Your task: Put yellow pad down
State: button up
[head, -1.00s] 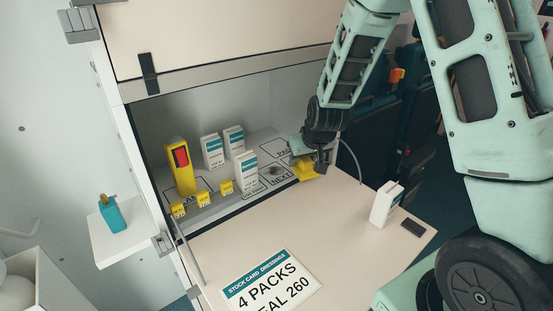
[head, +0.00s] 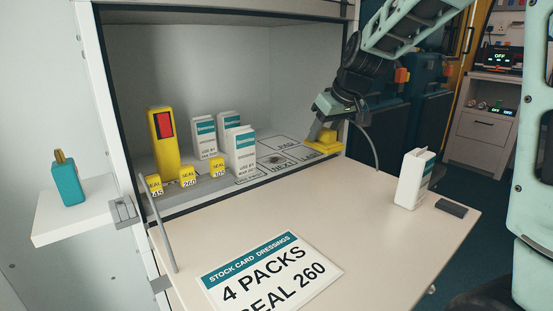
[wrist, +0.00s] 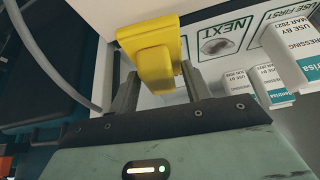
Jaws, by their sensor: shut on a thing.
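The yellow pad (head: 325,145) is at the right end of the cupboard shelf, by the shelf's front edge. My gripper (head: 322,132) reaches down to it from the upper right and is shut on it. In the wrist view the yellow pad (wrist: 158,58) sits between my two fingers (wrist: 160,88), with its wide part beyond the fingertips. It looks to be at or very near the shelf surface; I cannot tell whether it touches.
White dressing packs (head: 241,150) stand mid-shelf beside a yellow device (head: 163,143) and several yellow seal tags (head: 188,177). The fold-down flap (head: 330,215) holds a stock card (head: 270,275), a white pack (head: 414,179) and a dark block (head: 451,208). A teal bottle (head: 68,182) stands left.

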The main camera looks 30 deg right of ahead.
jog(key=shift+s+a+f+n+b, duration=0.1)
jog(key=shift+f+n+b, duration=0.1)
jog(key=shift+n+b, duration=0.3)
jog(key=shift+w+a+y, duration=0.1)
jog(key=shift+w+y, duration=0.15)
jog(key=shift+y, duration=0.05)
jog(key=w+a, duration=0.1)
jog(key=w, duration=0.4)
jog(key=w+a, duration=0.1)
jog(key=w, duration=0.5)
jog(key=w+a+b, duration=0.1)
jog(key=w, duration=0.4)
jog(key=shift+w+a+r, duration=0.1)
jog(key=shift+w+a, duration=0.05)
jog(key=shift+w, duration=0.2)
notch_tip(320, 180, down, 4)
jog(key=shift+w+r+b, duration=0.15)
jog(key=shift+r+b, duration=0.05)
jog(key=shift+b, duration=0.95)
jog(key=shift+r, duration=0.1)
jog(key=shift+f, duration=0.2)
jog(key=o, duration=1)
jog(key=shift+o, duration=0.2)
